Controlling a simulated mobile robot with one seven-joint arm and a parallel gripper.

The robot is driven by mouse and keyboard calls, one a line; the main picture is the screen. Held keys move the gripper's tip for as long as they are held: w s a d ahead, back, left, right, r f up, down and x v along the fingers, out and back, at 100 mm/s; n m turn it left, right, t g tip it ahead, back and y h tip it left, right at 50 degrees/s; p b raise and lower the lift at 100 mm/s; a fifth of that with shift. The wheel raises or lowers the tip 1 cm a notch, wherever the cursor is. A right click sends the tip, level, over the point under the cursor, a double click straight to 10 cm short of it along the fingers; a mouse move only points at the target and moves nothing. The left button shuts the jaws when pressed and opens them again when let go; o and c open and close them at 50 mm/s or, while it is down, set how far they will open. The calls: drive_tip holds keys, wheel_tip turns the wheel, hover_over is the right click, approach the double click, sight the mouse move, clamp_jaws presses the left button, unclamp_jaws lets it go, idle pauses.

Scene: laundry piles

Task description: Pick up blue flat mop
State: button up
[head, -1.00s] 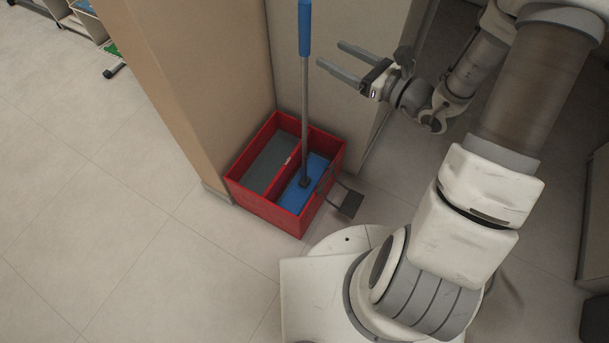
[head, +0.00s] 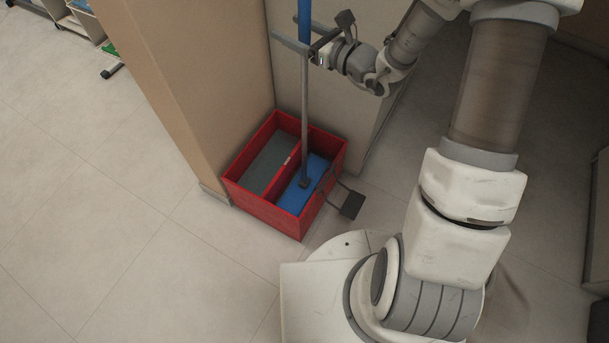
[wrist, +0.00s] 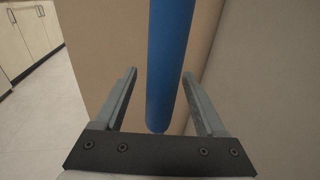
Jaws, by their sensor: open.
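The blue flat mop stands upright in a red bucket (head: 262,205), its blue flat head (head: 293,200) in the right compartment. Its grey pole (head: 305,120) rises to a blue handle (head: 304,22) that runs out of the top of the head view. My gripper (head: 290,30) is open at the upper pole, with the fingers on either side of it. In the wrist view the blue handle (wrist: 170,60) stands between the two open fingers (wrist: 158,100).
A beige wall corner (head: 190,90) stands right behind the bucket. A dark pedal-like plate (head: 351,205) sticks out at the bucket's right side. The tiled floor (head: 110,240) at left is clear. Shelving (head: 75,20) stands at the far upper left.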

clamp_jaws()
drive_tip(key=shift+r, duration=0.1)
idle(0.4)
wheel_tip(320, 180, up, 20)
drive_tip(key=p, duration=0.8)
drive_tip(key=shift+r, duration=0.1)
